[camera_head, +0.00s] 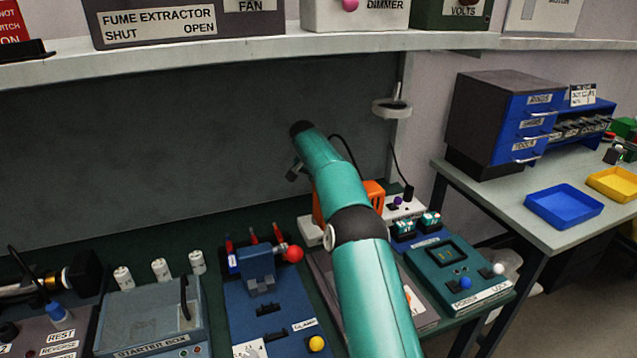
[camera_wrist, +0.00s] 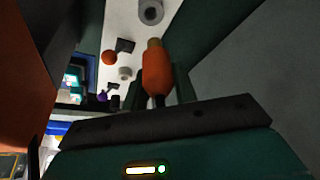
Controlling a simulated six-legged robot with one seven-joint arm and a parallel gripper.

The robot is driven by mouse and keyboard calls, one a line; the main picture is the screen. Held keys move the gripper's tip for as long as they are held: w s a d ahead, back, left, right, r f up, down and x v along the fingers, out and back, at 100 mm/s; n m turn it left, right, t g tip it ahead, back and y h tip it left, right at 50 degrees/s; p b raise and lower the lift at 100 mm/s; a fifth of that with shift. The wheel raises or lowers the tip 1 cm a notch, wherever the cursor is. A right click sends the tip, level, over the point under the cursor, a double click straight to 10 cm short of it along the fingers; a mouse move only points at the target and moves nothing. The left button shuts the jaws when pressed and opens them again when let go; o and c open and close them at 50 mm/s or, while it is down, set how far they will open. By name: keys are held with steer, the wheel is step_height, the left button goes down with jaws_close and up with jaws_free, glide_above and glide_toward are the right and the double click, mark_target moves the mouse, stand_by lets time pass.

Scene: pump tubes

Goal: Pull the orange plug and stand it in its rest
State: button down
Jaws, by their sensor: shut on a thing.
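In the wrist view the orange plug (camera_wrist: 155,75) stands between the fingers of my gripper (camera_wrist: 157,90), which is shut on it. Its tan tip points away from my gripper, toward a white panel (camera_wrist: 122,22). In the picture the tip is apart from a grey ring (camera_wrist: 150,12) on that panel; I cannot tell the depth between them. A second, round orange piece (camera_wrist: 109,57) and a pale round piece (camera_wrist: 125,73) are to the left. In the head view my own arm hides the gripper and the plug. I cannot make out a rest for the plug.
In the head view an orange box (camera_head: 374,193) and a white strip (camera_head: 404,207) are behind my arm. A teal power box (camera_head: 458,270) is right of it, and a blue clamp board (camera_head: 262,310) left. A shelf (camera_head: 250,45) crosses above.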

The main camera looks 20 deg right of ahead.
steer(key=shift+d+f, duration=0.1)
steer(key=shift+f, duration=2.8)
steer(key=shift+f, duration=1.85)
steer(key=c, duration=1)
jaws_free()
steer(key=shift+c, duration=0.2)
steer(key=v, duration=1.4)
